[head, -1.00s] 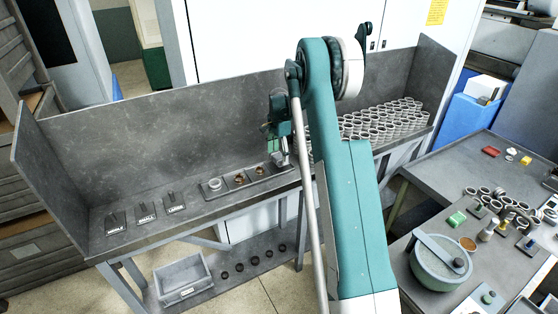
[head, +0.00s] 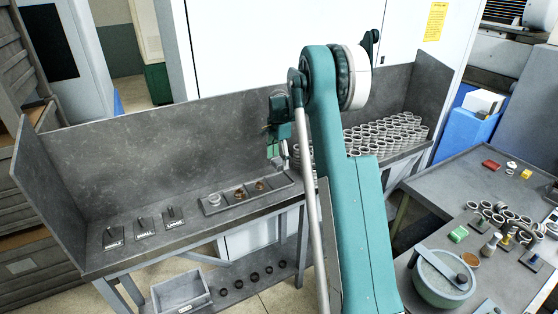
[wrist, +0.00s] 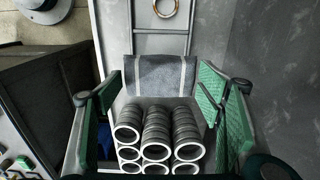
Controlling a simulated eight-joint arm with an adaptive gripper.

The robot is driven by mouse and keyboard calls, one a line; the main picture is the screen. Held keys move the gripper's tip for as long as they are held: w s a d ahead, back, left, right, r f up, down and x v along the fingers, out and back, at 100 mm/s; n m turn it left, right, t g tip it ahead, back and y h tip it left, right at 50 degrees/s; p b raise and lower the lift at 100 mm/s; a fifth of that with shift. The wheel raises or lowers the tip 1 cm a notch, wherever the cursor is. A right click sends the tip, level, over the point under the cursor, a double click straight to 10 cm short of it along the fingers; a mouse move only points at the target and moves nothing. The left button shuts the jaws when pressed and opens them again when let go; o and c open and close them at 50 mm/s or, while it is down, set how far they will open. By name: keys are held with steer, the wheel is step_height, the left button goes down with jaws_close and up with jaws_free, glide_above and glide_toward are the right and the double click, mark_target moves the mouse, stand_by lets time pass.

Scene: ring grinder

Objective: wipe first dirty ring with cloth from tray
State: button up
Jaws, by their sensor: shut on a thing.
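My gripper (head: 279,148) is above the bench, near the right end of the ring tray (head: 284,180). In the wrist view, its green-padded fingers (wrist: 165,88) stand left and right of a grey cloth (wrist: 160,76) with white stripes, and it is shut on the cloth. The cloth is hardly distinguishable in the head view. Two brownish dirty rings (head: 238,193) (head: 260,185) lie in the tray's middle compartments, and a grey ring (head: 213,199) in the left one. The right compartment looks empty. The wrist view shows one brownish ring (wrist: 165,16) at the top.
Stacks of grey rings (head: 385,132) stand on the bench at right; they also show in the wrist view (wrist: 155,140). Three labelled plates (head: 144,226) stand at left. A bin (head: 182,291) is below. The right table (head: 455,165) is cluttered.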

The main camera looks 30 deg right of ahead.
steer(key=shift+o, duration=1.4)
steer(key=shift+c, duration=1.4)
steer(key=a+p, duration=0.2)
steer(key=a, duration=0.7)
steer(key=shift+w, duration=0.4)
steer(key=shift+f, duration=0.15)
